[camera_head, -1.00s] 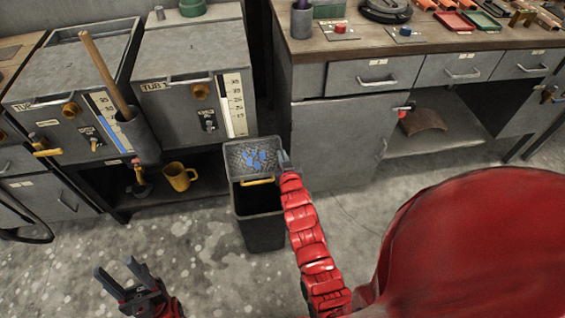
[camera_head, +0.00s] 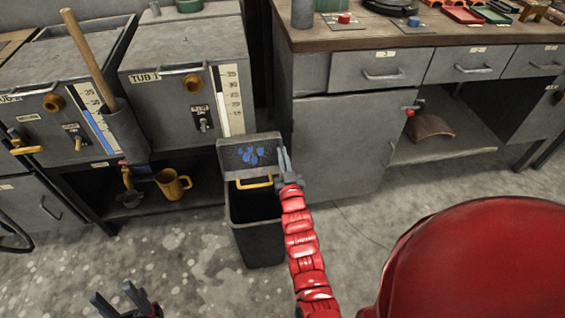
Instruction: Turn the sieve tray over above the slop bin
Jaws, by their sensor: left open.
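The grey mesh sieve tray (camera_head: 230,157) is above the dark slop bin (camera_head: 258,240), near its back rim. Blue pieces (camera_head: 252,156) are on its surface, and its yellow handle (camera_head: 254,182) is on the near side. The tray looks tilted, with its face towards my camera. My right gripper (camera_head: 284,163) is at the tray's right edge, at the end of the red arm, and appears closed on that edge. My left gripper (camera_head: 120,300) is open and empty at the bottom left, over the floor, partly cut off by the frame.
Grey tubs (camera_head: 185,95) stand at the left, above a shelf with a yellow mug (camera_head: 172,184). A wooden-handled tool (camera_head: 90,60) leans in a grey holder. A workbench cabinet (camera_head: 345,145) stands right of the bin. The floor (camera_head: 190,255) left of the bin is clear.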

